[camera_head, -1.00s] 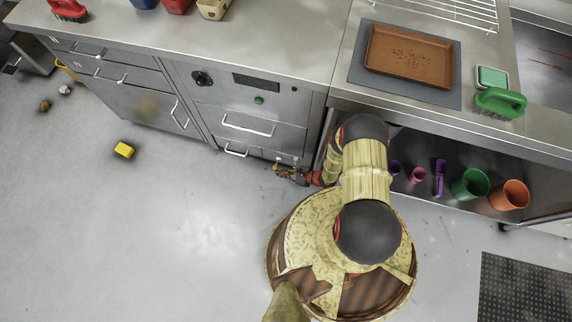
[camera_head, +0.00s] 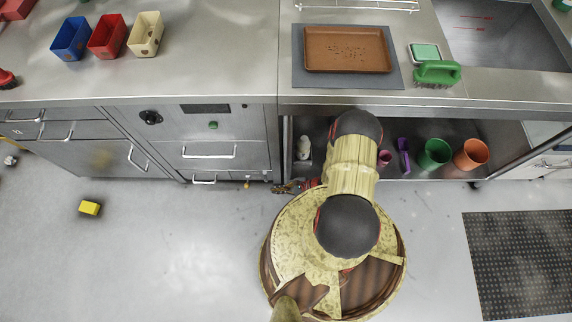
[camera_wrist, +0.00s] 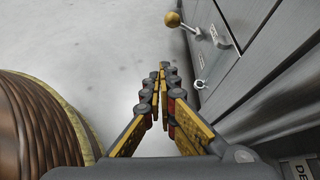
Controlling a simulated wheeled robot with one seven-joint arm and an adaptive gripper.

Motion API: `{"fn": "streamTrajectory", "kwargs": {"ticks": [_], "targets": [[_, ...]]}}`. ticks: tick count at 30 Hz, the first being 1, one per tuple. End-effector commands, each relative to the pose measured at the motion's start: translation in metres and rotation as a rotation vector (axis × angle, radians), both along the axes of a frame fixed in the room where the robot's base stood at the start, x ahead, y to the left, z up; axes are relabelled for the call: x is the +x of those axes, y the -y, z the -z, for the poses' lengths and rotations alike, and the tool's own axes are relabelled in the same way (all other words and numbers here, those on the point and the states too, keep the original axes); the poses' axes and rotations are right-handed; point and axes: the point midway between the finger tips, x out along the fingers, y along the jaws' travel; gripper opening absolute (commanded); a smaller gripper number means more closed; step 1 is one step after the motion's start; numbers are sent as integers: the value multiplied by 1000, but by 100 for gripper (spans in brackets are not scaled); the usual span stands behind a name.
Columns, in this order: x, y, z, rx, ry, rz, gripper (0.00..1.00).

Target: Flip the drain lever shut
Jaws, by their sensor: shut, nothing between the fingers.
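The drain lever (camera_wrist: 184,25) shows at the top of the wrist view. It is a thin rod with a gold ball knob, sticking out from the low front of the steel cabinet, with a small pale label plate beside it. My gripper (camera_wrist: 163,69) is shut and empty, low over the floor alongside the cabinet front, apart from the lever. In the head view my gripper (camera_head: 281,189) is to the right of the knob, partly hidden by my arm.
A small ring fitting (camera_wrist: 200,84) sits on the cabinet front, close right of my fingertips. The open shelf with cups (camera_head: 435,154) is right of the cabinet (camera_head: 225,130). Floor between is clear.

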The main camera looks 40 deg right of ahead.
Motion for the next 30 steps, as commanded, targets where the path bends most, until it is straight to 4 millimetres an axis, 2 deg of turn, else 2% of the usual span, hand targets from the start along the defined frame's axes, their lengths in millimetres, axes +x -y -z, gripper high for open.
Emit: {"fn": "streamTrajectory", "kwargs": {"ticks": [6,12,30], "targets": [[-18,24,0,0,0,4,0],[-27,34,0,0,0,1,0],[-29,35,0,0,0,-1,0]]}}
